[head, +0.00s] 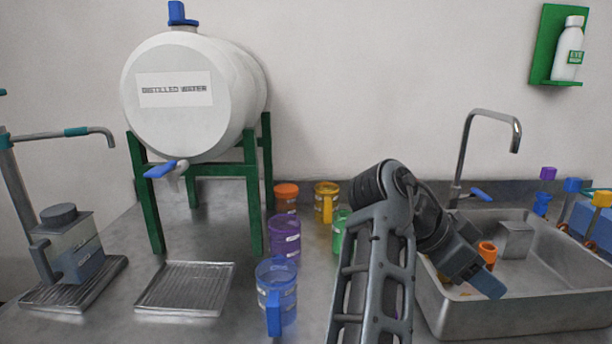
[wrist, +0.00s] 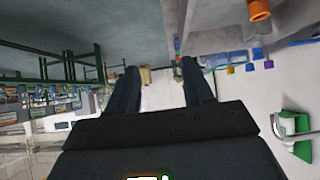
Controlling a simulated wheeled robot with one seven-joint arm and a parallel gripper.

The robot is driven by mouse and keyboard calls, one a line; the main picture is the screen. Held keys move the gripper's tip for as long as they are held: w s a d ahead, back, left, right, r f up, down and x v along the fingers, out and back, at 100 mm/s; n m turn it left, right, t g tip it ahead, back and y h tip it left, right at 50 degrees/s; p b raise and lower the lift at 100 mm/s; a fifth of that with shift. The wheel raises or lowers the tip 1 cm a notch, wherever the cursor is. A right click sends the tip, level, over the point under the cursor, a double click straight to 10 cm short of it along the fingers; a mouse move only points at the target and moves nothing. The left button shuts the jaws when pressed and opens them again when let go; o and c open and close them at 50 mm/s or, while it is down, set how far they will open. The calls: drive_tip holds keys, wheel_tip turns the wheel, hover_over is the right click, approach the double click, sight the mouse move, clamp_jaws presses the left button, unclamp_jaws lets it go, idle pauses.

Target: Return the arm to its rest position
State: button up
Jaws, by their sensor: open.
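My arm rises from the bottom centre of the head view, bends at its top and slopes down to the right. My gripper (head: 486,284) hangs over the left part of the sink, tilted downward, near an orange cup (head: 487,253). In the wrist view my gripper (wrist: 160,74) shows two dark fingers spread apart with nothing between them. In the head view the gap between the fingers is hard to make out.
The steel sink (head: 437,317) and tap (head: 515,135) are at right. A blue mug (head: 280,290), purple mug (head: 284,238) and other cups stand left of my arm. A distilled water barrel (head: 170,120) stands on a green frame. Open space lies above the counter.

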drive_tip(key=s+d+f+n+t+h, duration=0.2)
drive_tip(key=d+f+n+t, duration=0.6)
drive_tip(key=d, duration=0.4)
drive_tip(key=s+f+n+t+y, duration=0.4)
drive_tip(key=s+f+n, duration=0.4)
drive_tip(key=s+f, duration=0.1)
drive_tip(key=s+a+f+n+t+y, duration=0.1)
drive_tip(key=s+a+n+y, duration=0.15)
drive_tip(key=s+a, duration=0.45)
drive_tip(key=s+a+f+n+t+y, duration=0.15)
drive_tip(key=s+y, duration=0.25)
drive_tip(key=s, duration=0.7)
drive_tip(key=s+a+r+m+y, duration=0.1)
drive_tip(key=s+a+r, duration=0.2)
drive_tip(key=s, duration=0.3)
drive_tip(key=s+a+r+m, duration=0.1)
drive_tip(key=s+a+r, duration=0.3)
drive_tip(key=s, duration=0.3)
drive_tip(key=shift+a+r+y, duration=0.3)
drive_tip(key=shift+r+y, duration=0.05)
drive_tip(key=shift+r, duration=0.4)
